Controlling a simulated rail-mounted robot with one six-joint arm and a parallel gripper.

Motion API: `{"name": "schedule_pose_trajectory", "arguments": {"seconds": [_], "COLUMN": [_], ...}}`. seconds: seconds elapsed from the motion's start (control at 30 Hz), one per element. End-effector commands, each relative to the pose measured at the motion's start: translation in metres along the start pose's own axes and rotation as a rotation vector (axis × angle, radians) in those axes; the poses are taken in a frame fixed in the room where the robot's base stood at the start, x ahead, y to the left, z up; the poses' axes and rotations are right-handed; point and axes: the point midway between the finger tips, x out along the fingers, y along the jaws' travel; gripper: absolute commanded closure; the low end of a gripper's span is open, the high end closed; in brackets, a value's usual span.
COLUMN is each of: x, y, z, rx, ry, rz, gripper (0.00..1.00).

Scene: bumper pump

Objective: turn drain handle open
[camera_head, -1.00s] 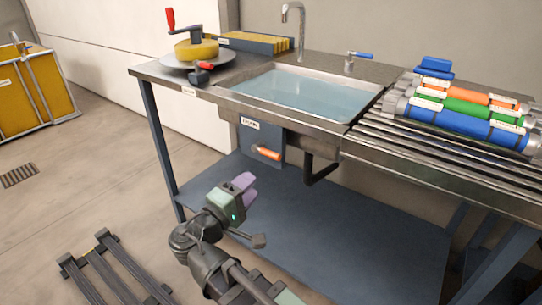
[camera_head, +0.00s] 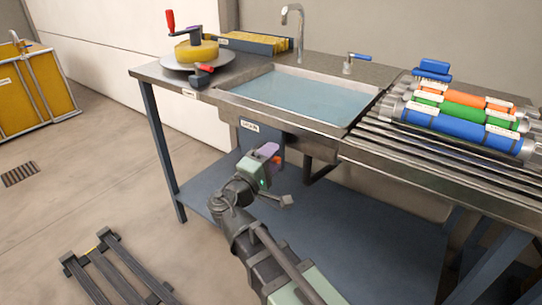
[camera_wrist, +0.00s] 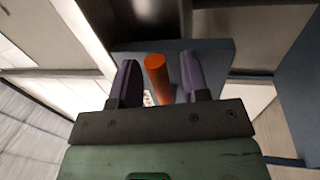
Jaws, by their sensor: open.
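The orange drain handle (camera_wrist: 158,78) lies between the two purple fingers of my gripper (camera_wrist: 160,82) in the wrist view, with a small gap on each side. In the head view my gripper (camera_head: 268,152) is in front of the blue drain panel (camera_head: 252,138) under the sink. Only a small orange bit of the handle (camera_head: 277,160) shows there, the rest hidden behind my gripper. The jaws are open around the handle and not closed on it. The sink (camera_head: 290,97) above holds water.
A dark pipe (camera_head: 318,172) hangs under the sink right of my gripper. The blue lower shelf (camera_head: 340,235) lies below. Colored cylinders (camera_head: 460,115) lie on the rack at right. A wheel with a red-handled crank (camera_head: 197,52) stands at the bench's left.

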Motion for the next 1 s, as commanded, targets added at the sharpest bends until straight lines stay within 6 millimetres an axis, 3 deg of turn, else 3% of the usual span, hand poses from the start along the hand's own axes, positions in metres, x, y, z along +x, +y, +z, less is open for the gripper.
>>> {"name": "schedule_pose_trajectory", "arguments": {"seconds": [0.07, 0.37, 0.73, 1.0], "x": [-0.0003, -0.0005, -0.0008, -0.0016], "y": [-0.0002, -0.0001, -0.0012, -0.0073], "z": [0.0, 0.0, -0.0002, -0.0013], "rx": [0.0, 0.0, 0.012, 0.112], "ry": [0.0, 0.0, -0.002, -0.022], "rz": [0.0, 0.0, 0.0, -0.001], "gripper": [0.58, 1.0, 1.0, 1.0]}}
